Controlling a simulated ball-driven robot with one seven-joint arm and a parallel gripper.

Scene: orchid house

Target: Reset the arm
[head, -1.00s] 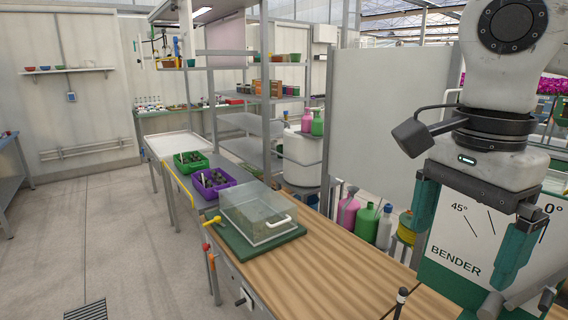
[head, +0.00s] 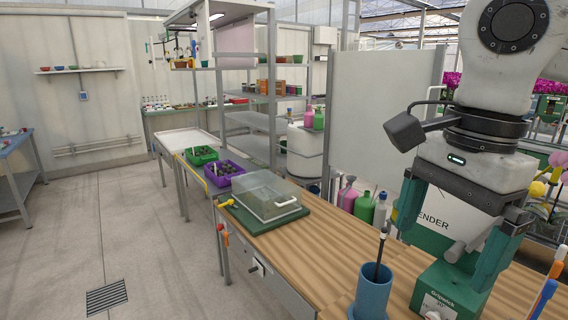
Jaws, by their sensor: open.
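My gripper (head: 445,262) hangs at the right of the head view, fingers pointing down. Its two teal fingers are spread apart, with nothing visible held between them.
A blue cup (head: 373,292) holding a dark stick stands on the bench left of my gripper. A clear-lidded box (head: 264,196) sits on a green base. Purple (head: 222,172) and green (head: 202,155) crates stand farther back. The grey floor (head: 110,235) at left is open.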

